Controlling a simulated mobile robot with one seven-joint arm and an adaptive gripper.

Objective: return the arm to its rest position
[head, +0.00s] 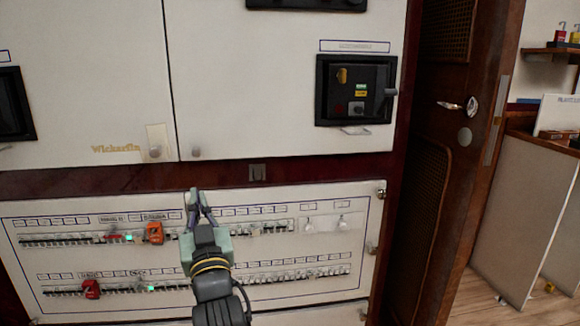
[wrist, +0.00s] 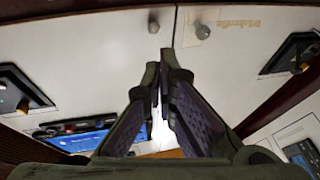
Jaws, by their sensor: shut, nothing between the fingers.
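My gripper (head: 197,200) is shut and empty. In the head view it points up in front of the lower breaker panel (head: 330,255), with its fingertips near the panel's top edge. My arm comes up from the bottom of the picture behind it. In the wrist view the gripper (wrist: 163,58) also shows, its two fingers close together at the tips, below a round knob on the white cabinet doors (wrist: 100,45). The distance from the fingertips to the cabinet is hard to tell.
The panel holds two breaker rows, with an orange block (head: 154,233) on the upper and a red block (head: 91,289) on the lower. A black switch unit (head: 355,90) with a handle sticks out above. A dark wooden door (head: 440,150) stands at right, with open floor beyond.

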